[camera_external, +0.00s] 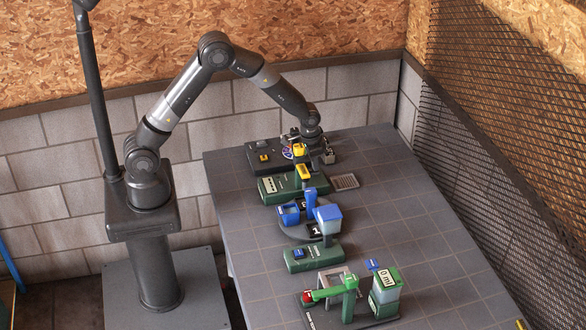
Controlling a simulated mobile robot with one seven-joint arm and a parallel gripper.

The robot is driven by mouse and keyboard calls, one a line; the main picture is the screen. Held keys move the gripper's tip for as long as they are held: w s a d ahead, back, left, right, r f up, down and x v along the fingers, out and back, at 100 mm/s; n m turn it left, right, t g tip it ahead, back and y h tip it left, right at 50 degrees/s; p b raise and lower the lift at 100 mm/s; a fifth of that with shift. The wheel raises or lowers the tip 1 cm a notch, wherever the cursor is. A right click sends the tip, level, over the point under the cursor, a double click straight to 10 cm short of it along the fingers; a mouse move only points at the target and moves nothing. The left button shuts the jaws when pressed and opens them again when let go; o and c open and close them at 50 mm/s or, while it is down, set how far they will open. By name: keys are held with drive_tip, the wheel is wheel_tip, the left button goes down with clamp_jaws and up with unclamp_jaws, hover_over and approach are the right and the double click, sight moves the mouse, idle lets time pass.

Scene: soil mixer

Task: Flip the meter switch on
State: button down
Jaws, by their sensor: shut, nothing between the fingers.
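A black unit (255,170) stands at the back left of the table. It has a small yellow part (263,157) on top at its left, and a round dial-like face (288,153) shows beside my gripper. This looks like the meter, but its switch is too small to make out, as is the switch's position. My gripper (301,152) points down at the right part of this unit, close above or beside the dial. It is shut and holds nothing. The fingertips are small and partly hidden, and I cannot tell whether they touch anything.
In front stand a green unit with yellow parts (275,189), a blue container station (327,214), a green box with a blue button (306,263), and a green dispenser reading 0 ml (386,284). A small grate (345,182) lies right.

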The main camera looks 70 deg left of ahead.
drive_tip(key=shift+s+f, duration=0.25)
drive_tip(key=shift+s, duration=0.35)
drive_tip(key=shift+s+f, duration=0.2)
drive_tip(key=shift+s, duration=0.4)
wheel_tip(320, 180, up, 15)
drive_tip(key=s, duration=0.1)
drive_tip(key=shift+f, duration=0.2)
drive_tip(key=shift+r+t, duration=0.1)
drive_tip(key=shift+t, duration=0.3)
drive_tip(key=x, duration=1.4)
